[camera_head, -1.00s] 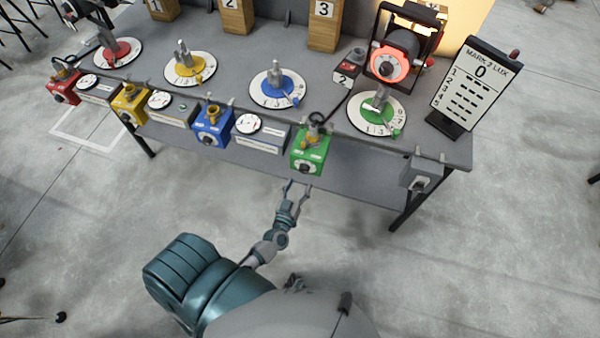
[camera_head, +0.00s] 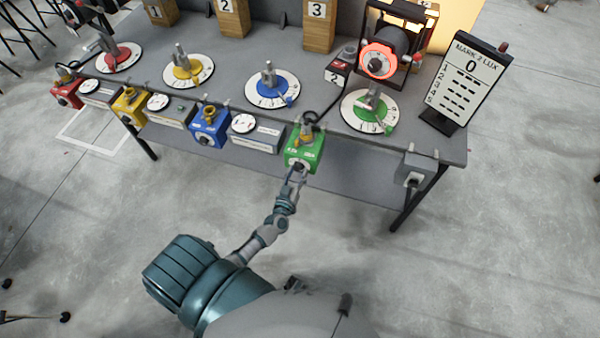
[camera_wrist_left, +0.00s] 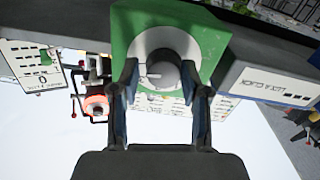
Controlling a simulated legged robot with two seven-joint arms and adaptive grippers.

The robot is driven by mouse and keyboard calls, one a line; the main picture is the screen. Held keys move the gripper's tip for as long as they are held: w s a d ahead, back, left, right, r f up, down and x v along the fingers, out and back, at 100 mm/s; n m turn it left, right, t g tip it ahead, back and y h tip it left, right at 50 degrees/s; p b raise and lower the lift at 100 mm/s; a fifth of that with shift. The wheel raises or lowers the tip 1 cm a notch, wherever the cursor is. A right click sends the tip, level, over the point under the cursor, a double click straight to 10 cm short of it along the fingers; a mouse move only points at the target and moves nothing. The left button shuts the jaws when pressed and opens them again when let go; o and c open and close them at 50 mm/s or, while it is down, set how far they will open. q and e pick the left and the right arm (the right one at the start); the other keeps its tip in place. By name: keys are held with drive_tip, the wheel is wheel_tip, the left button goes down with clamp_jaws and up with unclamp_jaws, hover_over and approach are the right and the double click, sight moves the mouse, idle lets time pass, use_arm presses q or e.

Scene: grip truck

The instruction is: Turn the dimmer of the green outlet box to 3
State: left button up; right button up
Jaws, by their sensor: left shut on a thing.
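The green outlet box (camera_head: 304,148) is mounted at the table's front edge, with a plug and dark cable on top. In the left wrist view the box (camera_wrist_left: 205,35) shows a round grey dimmer knob (camera_wrist_left: 172,62) on a pale disc with a short pointer line. My left gripper (camera_head: 297,170) is at the front of the box. In the left wrist view its two fingers (camera_wrist_left: 162,92) stand on either side of the knob, closed on it. The dial numbers are too small to read. My right gripper is not in view.
Blue (camera_head: 210,127), yellow (camera_head: 130,106) and red (camera_head: 66,93) outlet boxes line the same edge to the left. A green dial disc (camera_head: 369,110) stands behind, right of the green box. A sign (camera_head: 466,80) reads "MARK 2 LUX" and 0. Floor in front is clear.

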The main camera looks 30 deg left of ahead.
use_arm(q)
drive_tip(key=shift+w+d+r+h, duration=0.25)
drive_tip(key=shift+d+r+h, duration=0.05)
drive_tip(key=shift+d, duration=0.15)
drive_tip(key=shift+a+f, duration=0.15)
drive_tip(key=shift+a, duration=1.1)
drive_tip(key=shift+c, duration=0.8)
drive_tip(key=shift+d, duration=0.25)
drive_tip(key=shift+w+d, duration=0.15)
drive_tip(key=shift+d, duration=0.35)
drive_tip(key=shift+a, duration=0.3)
drive_tip(key=shift+a+n, duration=0.15)
drive_tip(key=shift+n, duration=0.85)
drive_tip(key=shift+d+n+b, duration=0.25)
drive_tip(key=shift+n+b, duration=0.1)
drive_tip(key=shift+n, duration=0.75)
drive_tip(key=shift+a+n, duration=0.1)
drive_tip(key=shift+n, duration=0.6)
drive_tip(key=shift+a+n, duration=0.1)
drive_tip(key=shift+n, duration=0.5)
drive_tip(key=shift+n+b, duration=0.3)
drive_tip(key=shift+n, duration=0.1)
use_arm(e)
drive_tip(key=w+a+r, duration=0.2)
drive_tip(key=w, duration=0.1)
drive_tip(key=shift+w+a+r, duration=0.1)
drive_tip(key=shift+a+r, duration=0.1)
